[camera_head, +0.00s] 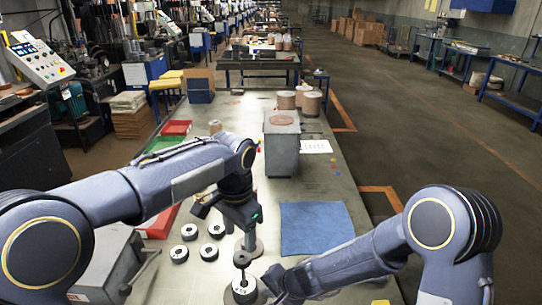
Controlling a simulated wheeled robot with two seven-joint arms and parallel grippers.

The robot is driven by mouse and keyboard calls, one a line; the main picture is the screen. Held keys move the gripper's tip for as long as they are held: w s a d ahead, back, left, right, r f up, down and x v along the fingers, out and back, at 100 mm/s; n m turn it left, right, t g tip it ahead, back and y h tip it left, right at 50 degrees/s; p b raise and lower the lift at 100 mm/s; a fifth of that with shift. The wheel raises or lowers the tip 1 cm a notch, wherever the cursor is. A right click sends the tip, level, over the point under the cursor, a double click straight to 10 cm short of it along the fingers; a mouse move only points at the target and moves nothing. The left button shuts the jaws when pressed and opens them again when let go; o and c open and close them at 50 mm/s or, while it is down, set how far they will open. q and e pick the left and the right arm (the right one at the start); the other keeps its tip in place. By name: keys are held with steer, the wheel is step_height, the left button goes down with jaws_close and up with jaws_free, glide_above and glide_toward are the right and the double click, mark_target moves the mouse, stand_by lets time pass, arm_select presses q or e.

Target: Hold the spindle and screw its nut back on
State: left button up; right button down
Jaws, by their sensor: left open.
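The spindle (242,272) stands upright near the front of the bench, with a dark piece at its top and a black-and-white disc (243,291) around its lower part. I cannot tell whether the dark top piece is the nut. My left gripper (247,226) is open and points down, above and behind the spindle, over a round grey plate (256,247). My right gripper (272,284) is low, just right of the spindle. Its fingers are dark and small, so I cannot tell whether they touch it.
Several flap discs (209,252) lie left of the spindle. A blue cloth (315,228) lies to the right. A grey box (281,150) stands farther back, with a white sheet (315,146) beside it. Red and green trays (176,128) line the left edge.

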steer(key=shift+f, duration=0.2)
arm_select(q)
step_height(320, 180, up, 6)
steer(key=p, duration=0.6)
steer(key=shift+f, duration=0.1)
arm_select(e)
step_height(320, 180, up, 6)
steer(key=shift+r, duration=0.1)
